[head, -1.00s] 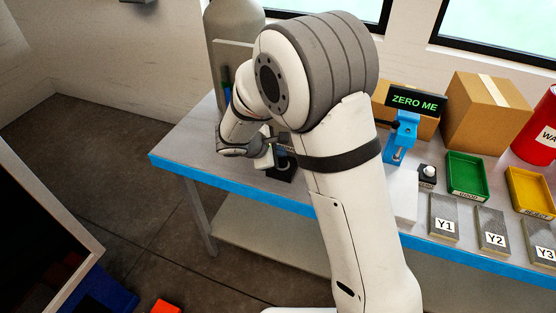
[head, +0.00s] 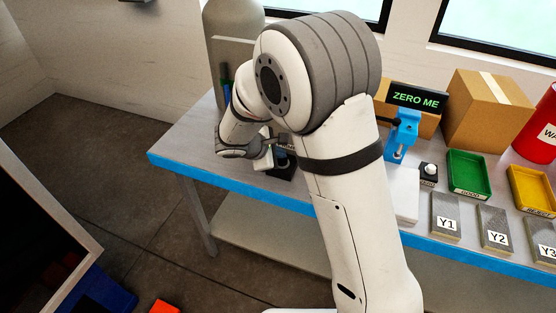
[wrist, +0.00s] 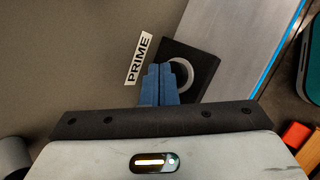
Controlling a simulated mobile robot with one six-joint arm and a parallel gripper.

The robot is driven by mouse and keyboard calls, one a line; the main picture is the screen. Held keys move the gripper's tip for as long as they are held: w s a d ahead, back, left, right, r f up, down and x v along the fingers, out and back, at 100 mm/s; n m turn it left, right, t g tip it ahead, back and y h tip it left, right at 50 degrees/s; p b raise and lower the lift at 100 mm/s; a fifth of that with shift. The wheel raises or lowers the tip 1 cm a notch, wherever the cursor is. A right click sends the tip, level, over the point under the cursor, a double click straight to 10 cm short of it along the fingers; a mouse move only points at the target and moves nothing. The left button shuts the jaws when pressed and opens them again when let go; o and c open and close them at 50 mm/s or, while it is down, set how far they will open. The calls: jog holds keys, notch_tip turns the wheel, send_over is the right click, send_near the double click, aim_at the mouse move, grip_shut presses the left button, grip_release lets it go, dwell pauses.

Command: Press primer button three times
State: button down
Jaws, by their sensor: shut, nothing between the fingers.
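The primer button unit is a black square base (wrist: 205,62) with a pale ring (wrist: 187,68) on it, in the wrist view. A white label reading PRIME (wrist: 137,58) lies beside it. My gripper (wrist: 160,70) has its two blue fingers together with nothing between them. The fingertips overlap the near left part of the ring and hide some of it. I cannot tell whether they touch the button. In the head view my gripper (head: 281,157) is just over the black base (head: 284,174), which is partly hidden by my arm.
On the bench (head: 184,148) to the right stand a blue fixture (head: 402,135), a ZERO ME display (head: 415,99), a green tray (head: 468,177), a yellow tray (head: 533,192) and several labelled grey blocks (head: 446,212). A grey cylinder (head: 230,50) stands behind my wrist.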

jog(key=shift+f+b, duration=0.6)
dwell(0.7)
jog(key=shift+r, duration=0.1)
jog(key=shift+r+p, duration=0.6)
jog(key=shift+r, duration=0.35)
jog(key=shift+r+p, duration=1.6)
jog(key=shift+r, duration=0.95)
jog(key=shift+f, duration=0.1)
